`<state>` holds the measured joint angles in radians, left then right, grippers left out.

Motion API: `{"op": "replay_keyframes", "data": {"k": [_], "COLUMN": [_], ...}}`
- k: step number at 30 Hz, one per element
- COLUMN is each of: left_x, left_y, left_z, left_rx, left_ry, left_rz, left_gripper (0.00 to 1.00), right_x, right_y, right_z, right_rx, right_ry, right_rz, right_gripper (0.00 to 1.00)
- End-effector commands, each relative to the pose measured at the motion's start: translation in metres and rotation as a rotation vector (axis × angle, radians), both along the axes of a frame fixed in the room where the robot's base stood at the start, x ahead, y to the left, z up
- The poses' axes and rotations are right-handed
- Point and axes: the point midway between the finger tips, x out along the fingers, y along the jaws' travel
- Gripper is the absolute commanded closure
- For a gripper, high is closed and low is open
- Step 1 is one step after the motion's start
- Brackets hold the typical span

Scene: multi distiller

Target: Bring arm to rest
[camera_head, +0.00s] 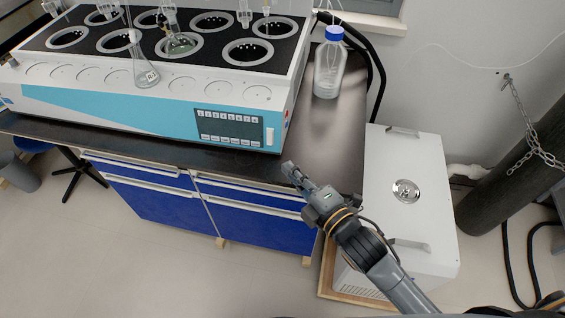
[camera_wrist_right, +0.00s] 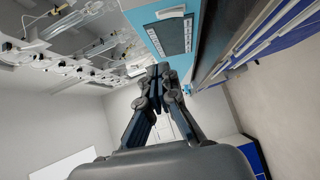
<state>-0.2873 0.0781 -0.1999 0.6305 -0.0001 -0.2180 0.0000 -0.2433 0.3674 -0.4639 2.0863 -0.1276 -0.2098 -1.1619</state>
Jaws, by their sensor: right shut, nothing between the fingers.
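My right arm comes in from the lower right in the head view. Its right gripper (camera_head: 290,168) is near the front edge of the dark bench top, by the right front corner of the distiller (camera_head: 140,105). The fingers are shut and empty. In the right wrist view the fingertips (camera_wrist_right: 160,75) meet below the distiller's control panel (camera_wrist_right: 172,36). The left gripper is not in any view.
A blue-capped glass bottle (camera_head: 328,68) stands on the bench top (camera_head: 330,130). A flask (camera_head: 145,72) stands at the distiller's front. Blue drawers (camera_head: 255,215) are below. A white unit (camera_head: 405,215) stands right of the bench, beside a dark chained cylinder (camera_head: 510,190). Floor at lower left is mostly clear.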

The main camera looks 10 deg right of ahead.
Motion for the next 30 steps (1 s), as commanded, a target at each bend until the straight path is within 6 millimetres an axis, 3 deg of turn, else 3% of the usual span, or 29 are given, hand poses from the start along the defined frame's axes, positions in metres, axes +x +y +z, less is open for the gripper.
{"op": "replay_keyframes", "data": {"k": [9, 22, 26, 30], "left_x": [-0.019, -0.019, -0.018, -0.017], "left_y": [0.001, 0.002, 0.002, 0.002], "left_z": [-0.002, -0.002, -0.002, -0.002], "left_rx": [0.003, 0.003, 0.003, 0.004], "left_ry": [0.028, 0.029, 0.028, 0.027], "left_rz": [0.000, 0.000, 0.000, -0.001], "left_gripper": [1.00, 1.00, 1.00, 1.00], "right_x": [-0.006, -0.005, -0.009, -0.030], "right_y": [-0.004, -0.006, -0.023, -0.059], "right_z": [0.002, -0.001, -0.016, -0.048], "right_rx": [0.000, 0.013, 0.107, 0.308], "right_ry": [0.000, 0.028, 0.198, 0.536], "right_rz": [0.000, -0.016, -0.109, -0.336], "right_gripper": [1.00, 1.00, 1.00, 1.00]}}
